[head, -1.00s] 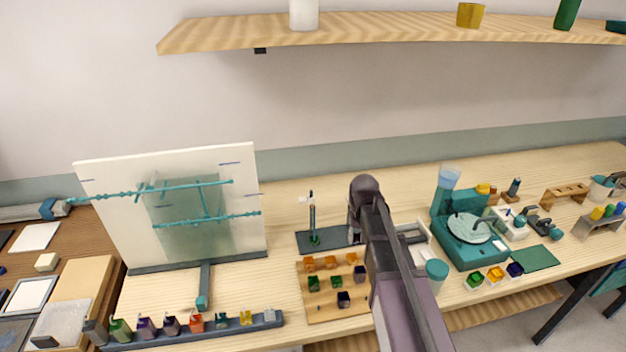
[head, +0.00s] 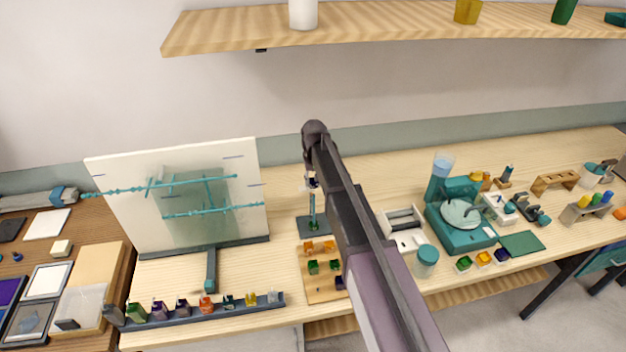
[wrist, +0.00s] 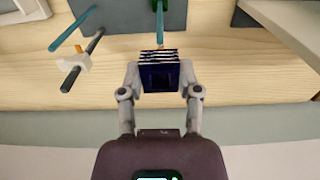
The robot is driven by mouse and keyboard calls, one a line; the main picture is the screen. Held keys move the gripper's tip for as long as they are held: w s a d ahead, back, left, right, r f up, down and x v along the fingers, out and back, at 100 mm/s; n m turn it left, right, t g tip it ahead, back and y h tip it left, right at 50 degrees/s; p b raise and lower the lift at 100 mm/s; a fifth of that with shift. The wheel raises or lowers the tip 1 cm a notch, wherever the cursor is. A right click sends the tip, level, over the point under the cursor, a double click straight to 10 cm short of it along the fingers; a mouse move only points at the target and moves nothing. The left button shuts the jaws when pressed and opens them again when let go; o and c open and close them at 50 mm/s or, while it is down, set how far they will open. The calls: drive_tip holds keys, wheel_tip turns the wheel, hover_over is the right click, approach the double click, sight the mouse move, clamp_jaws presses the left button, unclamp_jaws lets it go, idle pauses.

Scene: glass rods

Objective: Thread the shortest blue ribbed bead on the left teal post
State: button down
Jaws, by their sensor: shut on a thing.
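My gripper (wrist: 160,82) is shut on a dark blue ribbed bead (wrist: 159,62), with one finger on each side of it. In the wrist view a teal post (wrist: 160,28) lines up with the bead, its tip close to the bead's ribbed edge. I cannot tell whether they touch. A green bead (wrist: 160,5) sits at that post's base. In the head view my gripper (head: 312,183) is at the top of the left teal post (head: 312,212), and the bead is barely visible. A second teal post (wrist: 72,29) stands to the left in the wrist view; my arm hides it in the head view.
The posts' dark base (head: 303,231) stands behind a wooden board (head: 309,289) with orange, green and blue beads. A white panel with teal rods (head: 125,215) stands to the left. A white tray (head: 402,220) and teal machine (head: 470,240) are to the right.

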drive_tip(key=shift+f, duration=0.2)
drive_tip(key=shift+f+b, duration=1.3)
drive_tip(key=shift+b, duration=0.25)
drive_tip(key=shift+f+b, duration=0.45)
wheel_tip(320, 180, down, 7)
drive_tip(key=b, duration=0.7)
idle(1.2)
drive_tip(key=shift+f+b, duration=0.3)
idle(0.4)
drive_tip(key=shift+c, duration=1.1)
unclamp_jaws()
